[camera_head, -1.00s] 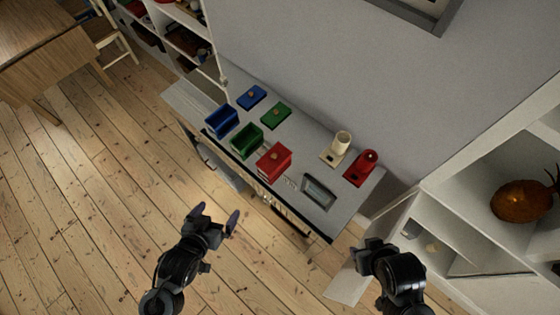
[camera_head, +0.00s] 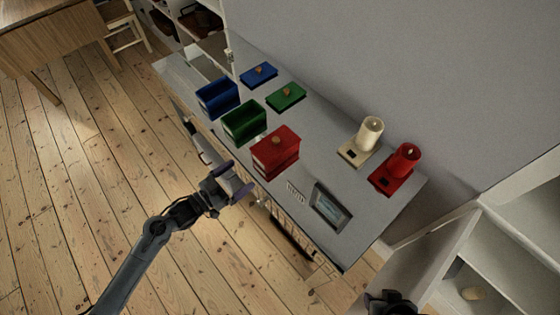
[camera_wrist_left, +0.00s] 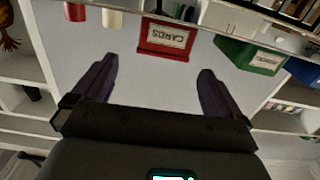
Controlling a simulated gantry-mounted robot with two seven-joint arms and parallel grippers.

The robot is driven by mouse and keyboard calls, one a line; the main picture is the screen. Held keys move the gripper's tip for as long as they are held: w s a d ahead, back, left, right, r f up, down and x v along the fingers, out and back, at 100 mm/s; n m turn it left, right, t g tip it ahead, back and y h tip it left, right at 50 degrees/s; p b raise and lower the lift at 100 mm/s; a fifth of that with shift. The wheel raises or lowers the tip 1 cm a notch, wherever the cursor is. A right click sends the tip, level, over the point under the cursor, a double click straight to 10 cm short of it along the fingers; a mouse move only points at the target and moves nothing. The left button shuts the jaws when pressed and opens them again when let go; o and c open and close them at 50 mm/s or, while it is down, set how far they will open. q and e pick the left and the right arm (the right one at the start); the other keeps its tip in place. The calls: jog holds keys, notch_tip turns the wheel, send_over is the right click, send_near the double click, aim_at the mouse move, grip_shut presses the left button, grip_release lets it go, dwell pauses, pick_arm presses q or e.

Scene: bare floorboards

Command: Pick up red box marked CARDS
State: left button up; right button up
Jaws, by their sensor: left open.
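The red box marked CARDS (camera_head: 275,153) stands on the grey top of a narrow cabinet, with a red lid and a knob on it. In the left wrist view the red box (camera_wrist_left: 166,39) shows its white CARDS label, ahead of and between the fingers. My left gripper (camera_head: 240,187) is open and empty, just off the cabinet's front edge, below and left of the red box. It also shows in the left wrist view (camera_wrist_left: 158,80), apart from the box. Only a dark part of my right arm shows at the bottom right; its fingers are not visible.
Open green (camera_head: 243,122) and blue (camera_head: 217,97) boxes stand left of the red box, their lids behind them. A framed picture (camera_head: 330,207) lies to its right. A white shelf is at right.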

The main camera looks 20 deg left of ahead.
aim_at(258, 160)
pick_arm(q)
jog(key=x, duration=0.2)
jog(key=b+x, duration=0.1)
jog(key=x, duration=0.1)
jog(key=b+x, duration=0.1)
jog(key=x, duration=0.1)
jog(key=shift+w+a+f, duration=0.25)
jog(key=shift+a+f, duration=0.05)
jog(key=shift+b+x, duration=0.5)
jog(key=shift+x, duration=2.3)
pick_arm(e)
notch_tip(258, 160, down, 4)
jog(key=shift+f, duration=0.1)
pick_arm(q)
jog(key=c, duration=0.7)
